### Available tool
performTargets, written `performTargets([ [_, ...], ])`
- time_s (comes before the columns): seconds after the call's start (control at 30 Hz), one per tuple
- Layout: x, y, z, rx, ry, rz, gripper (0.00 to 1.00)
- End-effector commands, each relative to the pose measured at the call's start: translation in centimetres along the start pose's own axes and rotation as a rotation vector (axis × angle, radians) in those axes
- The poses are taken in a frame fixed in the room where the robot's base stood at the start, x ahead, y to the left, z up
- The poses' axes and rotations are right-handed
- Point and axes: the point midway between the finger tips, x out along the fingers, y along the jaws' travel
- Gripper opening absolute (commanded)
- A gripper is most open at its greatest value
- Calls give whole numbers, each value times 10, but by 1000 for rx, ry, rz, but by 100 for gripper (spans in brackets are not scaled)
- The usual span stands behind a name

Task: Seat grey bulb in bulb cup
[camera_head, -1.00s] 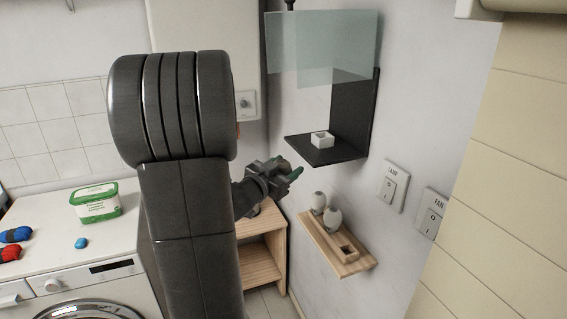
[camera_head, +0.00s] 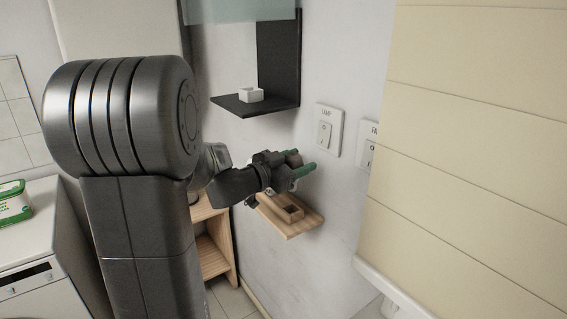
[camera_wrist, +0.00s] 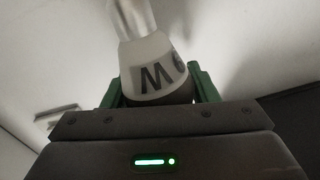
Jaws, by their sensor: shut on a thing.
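My gripper (camera_head: 303,163) is shut on a bulb (camera_wrist: 161,62), which shows between the green fingers in the wrist view. Its body is grey-white with dark lettering, and a silvery narrow end points up in that picture. In the head view only a dull grey-brown end (camera_head: 293,158) of it shows. A small white square cup (camera_head: 251,95) stands on a black wall shelf, above and left of my gripper. A square wooden holder (camera_head: 291,212) sits on a wooden ledge below my gripper. I cannot tell which is the bulb cup.
The wooden ledge (camera_head: 287,230) is partly hidden by my gripper. A lamp switch (camera_head: 326,132) is on the wall right of my gripper, with a fan switch (camera_head: 368,152) beyond. A translucent panel (camera_head: 240,10) hangs above the black shelf (camera_head: 229,104). A wooden stand (camera_head: 216,243) is below left.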

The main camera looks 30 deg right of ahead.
Motion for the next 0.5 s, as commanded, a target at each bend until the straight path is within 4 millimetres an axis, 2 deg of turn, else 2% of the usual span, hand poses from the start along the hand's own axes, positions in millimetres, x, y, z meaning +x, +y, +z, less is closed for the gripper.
performTargets([
  [0.27,0,2,12,0,0,1,31],
  [0.5,0,6,30,0,0,0,31],
])
